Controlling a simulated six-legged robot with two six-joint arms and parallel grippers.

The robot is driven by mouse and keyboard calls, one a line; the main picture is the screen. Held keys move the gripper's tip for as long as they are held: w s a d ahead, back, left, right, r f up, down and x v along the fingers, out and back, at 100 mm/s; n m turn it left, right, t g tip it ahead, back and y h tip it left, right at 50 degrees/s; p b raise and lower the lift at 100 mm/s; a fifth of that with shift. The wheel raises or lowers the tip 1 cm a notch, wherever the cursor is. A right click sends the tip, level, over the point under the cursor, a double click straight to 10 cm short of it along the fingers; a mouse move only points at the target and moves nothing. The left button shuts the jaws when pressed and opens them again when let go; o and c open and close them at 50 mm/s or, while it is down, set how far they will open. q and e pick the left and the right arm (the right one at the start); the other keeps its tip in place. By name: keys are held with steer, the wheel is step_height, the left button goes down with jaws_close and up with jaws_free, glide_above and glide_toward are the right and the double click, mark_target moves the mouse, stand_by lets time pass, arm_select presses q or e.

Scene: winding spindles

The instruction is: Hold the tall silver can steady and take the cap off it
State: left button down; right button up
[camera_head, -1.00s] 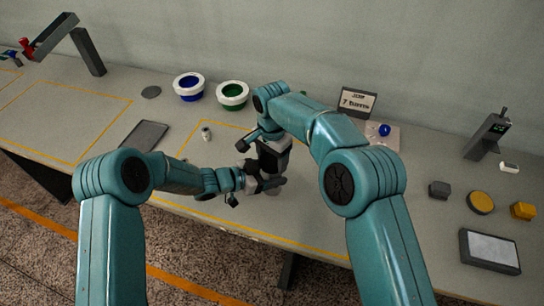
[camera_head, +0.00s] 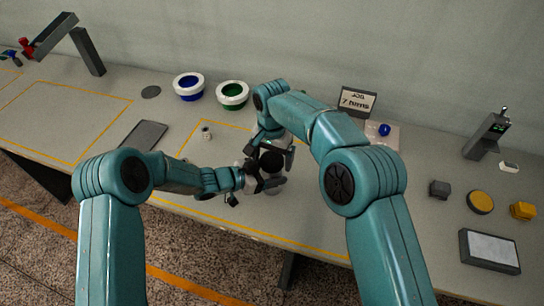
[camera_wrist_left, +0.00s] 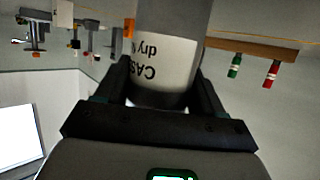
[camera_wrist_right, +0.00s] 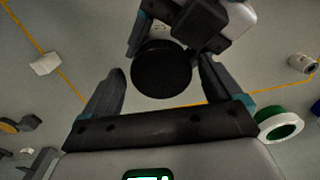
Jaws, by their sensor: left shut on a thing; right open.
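The tall silver can (camera_wrist_left: 170,25) has a white label with dark print, and my left gripper (camera_wrist_left: 160,80) is shut around it at the label. In the head view my left gripper (camera_head: 268,184) reaches the can from the left, near the table's front edge. The black round cap (camera_wrist_right: 161,70) shows end-on in the right wrist view, and the can's body is mostly hidden behind it. My right gripper (camera_wrist_right: 161,82) is open, with one finger on each side of the cap and visible gaps. In the head view my right gripper (camera_head: 273,152) is above the left one.
A blue bowl (camera_head: 189,96) and a green bowl (camera_head: 232,104), both white-rimmed, stand at the back. A dark tray (camera_head: 143,136) lies left. A sign (camera_head: 357,102) stands behind my right arm. A yellow disc (camera_head: 480,202) and a framed panel (camera_head: 489,251) lie right.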

step_height(320, 180, up, 4)
steer(key=shift+a+r, duration=0.1)
steer(key=shift+r, duration=0.05)
steer(key=shift+c, duration=0.3)
step_height(320, 180, up, 3)
steer(key=m, duration=0.3)
steer(key=shift+r, duration=0.1)
step_height(320, 180, down, 8)
steer(key=shift+r, duration=0.1)
steer(key=c, duration=1.1)
steer(key=n, duration=0.3)
steer(key=o, duration=1.2)
steer(key=shift+c, duration=0.2)
